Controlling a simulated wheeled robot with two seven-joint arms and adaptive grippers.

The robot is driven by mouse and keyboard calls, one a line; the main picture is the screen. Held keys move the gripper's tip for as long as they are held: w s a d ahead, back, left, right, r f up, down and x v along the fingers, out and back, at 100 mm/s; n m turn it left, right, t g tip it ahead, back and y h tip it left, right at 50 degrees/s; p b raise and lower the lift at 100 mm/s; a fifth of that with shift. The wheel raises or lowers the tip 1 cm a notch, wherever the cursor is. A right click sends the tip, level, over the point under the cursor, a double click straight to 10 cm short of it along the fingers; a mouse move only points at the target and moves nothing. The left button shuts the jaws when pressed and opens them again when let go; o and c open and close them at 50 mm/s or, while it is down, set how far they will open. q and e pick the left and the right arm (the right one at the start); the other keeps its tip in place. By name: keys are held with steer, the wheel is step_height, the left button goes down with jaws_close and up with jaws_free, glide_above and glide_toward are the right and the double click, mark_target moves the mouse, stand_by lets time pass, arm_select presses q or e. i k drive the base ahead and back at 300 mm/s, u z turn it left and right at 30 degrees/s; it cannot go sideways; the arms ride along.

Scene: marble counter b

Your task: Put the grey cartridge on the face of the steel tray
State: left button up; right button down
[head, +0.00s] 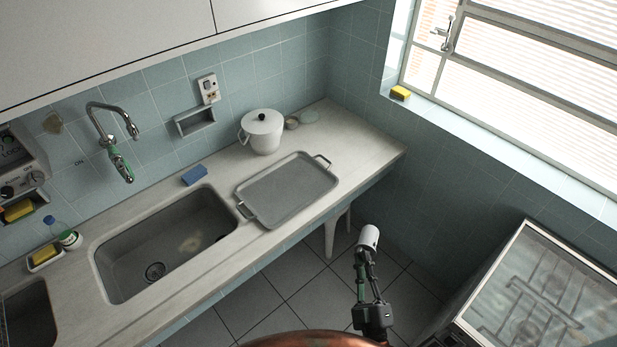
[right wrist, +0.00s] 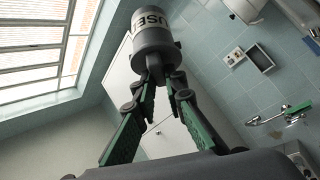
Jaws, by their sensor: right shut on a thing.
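The grey cartridge (head: 369,237) is a short light-grey cylinder in the head view, held up in front of the counter. My right gripper (head: 364,256) is shut on its lower end. In the right wrist view the cartridge (right wrist: 156,42) has dark lettering and a dark stem, with the green-padded fingers (right wrist: 163,88) closed at the stem. The steel tray (head: 287,190) lies on the counter to the right of the sink, its visible face empty, a handle at each end. The cartridge is apart from the tray, nearer to me. My left gripper is not in view.
A sink (head: 165,245) is left of the tray, with a blue sponge (head: 194,175) behind it. A white lidded pot (head: 262,131) stands behind the tray. A stove (head: 540,295) is at the lower right. Bare counter (head: 362,150) lies right of the tray.

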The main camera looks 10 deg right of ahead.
mark_target(282, 190)
steer(key=z, duration=0.05)
steer(key=i, duration=1.25)
steer(key=u, duration=0.45)
